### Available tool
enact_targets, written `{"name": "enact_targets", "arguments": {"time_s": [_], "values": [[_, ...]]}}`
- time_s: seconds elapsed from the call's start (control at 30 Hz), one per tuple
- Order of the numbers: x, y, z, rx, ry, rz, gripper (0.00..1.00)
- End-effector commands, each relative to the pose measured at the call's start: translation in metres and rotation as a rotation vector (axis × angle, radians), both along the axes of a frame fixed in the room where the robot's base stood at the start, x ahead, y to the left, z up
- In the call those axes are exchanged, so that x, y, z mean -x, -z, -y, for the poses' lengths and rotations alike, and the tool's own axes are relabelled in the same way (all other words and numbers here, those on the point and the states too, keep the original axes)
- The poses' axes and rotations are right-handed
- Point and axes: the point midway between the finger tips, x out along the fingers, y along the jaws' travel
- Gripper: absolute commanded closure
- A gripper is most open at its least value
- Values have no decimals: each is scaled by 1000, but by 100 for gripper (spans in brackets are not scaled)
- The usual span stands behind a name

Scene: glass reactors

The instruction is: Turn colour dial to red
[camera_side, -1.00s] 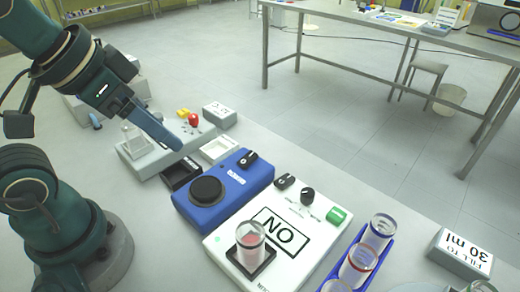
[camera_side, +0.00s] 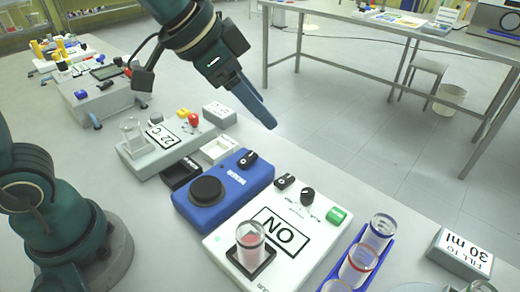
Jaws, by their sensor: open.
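The dial markings are too small to read, so I cannot tell which knob is the colour dial. My gripper (camera_side: 268,122) is open and empty, pointing down and right. In the picture it is above the white device's knobs, apart from them.
A blue device (camera_side: 222,203) with a black disc and a knob (camera_side: 249,158) stands left of the white device. A grey device (camera_side: 148,168) showing 22 °C and a red knob (camera_side: 193,119) are behind it. A blue rack (camera_side: 376,262) of glass vessels and a 30 ml sign (camera_side: 461,252) are at right.

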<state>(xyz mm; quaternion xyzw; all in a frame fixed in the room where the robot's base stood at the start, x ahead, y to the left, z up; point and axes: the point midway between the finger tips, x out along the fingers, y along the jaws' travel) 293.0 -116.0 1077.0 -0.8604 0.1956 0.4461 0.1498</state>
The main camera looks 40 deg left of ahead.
Motion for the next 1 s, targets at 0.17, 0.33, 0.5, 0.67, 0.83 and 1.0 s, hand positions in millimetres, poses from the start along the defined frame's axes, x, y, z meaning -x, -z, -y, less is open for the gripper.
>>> {"name": "enact_targets", "arguments": {"time_s": [0.17, 0.33, 0.5, 0.67, 0.83, 1.0], "values": [[-25, 42, 40, -15, 121, -77, 38], [-26, 80, 64, -29, 177, -162, 38], [-19, 101, 72, -44, 203, -213, 38], [-22, 116, 77, -45, 206, -217, 38], [-28, 134, 82, -46, 207, -216, 38], [-32, 145, 85, -44, 205, -214, 38]]}}
